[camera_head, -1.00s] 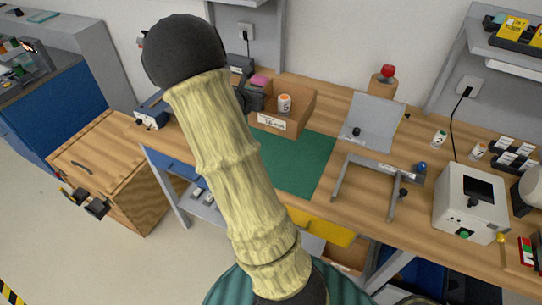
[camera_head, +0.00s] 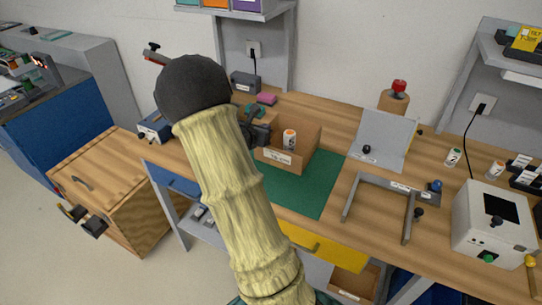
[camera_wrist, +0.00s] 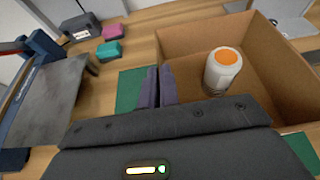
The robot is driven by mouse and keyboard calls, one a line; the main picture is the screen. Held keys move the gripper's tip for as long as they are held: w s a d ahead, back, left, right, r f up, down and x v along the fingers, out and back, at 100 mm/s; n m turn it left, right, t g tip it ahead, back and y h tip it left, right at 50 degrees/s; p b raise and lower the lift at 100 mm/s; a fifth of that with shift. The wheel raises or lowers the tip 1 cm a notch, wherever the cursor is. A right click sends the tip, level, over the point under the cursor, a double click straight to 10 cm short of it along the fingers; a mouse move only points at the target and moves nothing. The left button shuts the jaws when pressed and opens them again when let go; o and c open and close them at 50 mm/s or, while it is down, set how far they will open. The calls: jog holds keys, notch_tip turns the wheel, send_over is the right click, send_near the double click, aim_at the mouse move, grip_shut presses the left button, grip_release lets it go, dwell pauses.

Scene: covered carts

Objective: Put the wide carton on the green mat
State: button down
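The wide carton (camera_head: 297,164) is an open brown cardboard box with a label on its front. It stands over the back part of the green mat (camera_head: 310,196); whether it rests on the mat or hangs just above it I cannot tell. A white bottle with an orange cap (camera_head: 290,137) is upright inside it. My gripper (camera_head: 257,133) is at the carton's left side, partly hidden by my arm. In the wrist view, my gripper's fingers (camera_wrist: 159,86) are close together on the wall of the carton (camera_wrist: 200,38). The mat (camera_wrist: 130,90) shows beside them.
A grey bracket frame (camera_head: 385,187) and a grey angled panel (camera_head: 385,138) stand right of the mat. A pink block (camera_head: 267,98) and a teal block (camera_wrist: 109,50) lie behind the carton. A white machine (camera_head: 494,222) stands at far right. The mat's front is clear.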

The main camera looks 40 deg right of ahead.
notch_tip(320, 180, down, 4)
jog(key=shift+f, duration=0.1)
jog(key=shift+f, duration=0.1)
jog(key=shift+f, duration=1.8)
jog(key=shift+f, duration=0.15)
jog(key=c, duration=1.6)
grip_release()
jog(key=shift+c, duration=0.2)
jog(key=shift+r, duration=0.2)
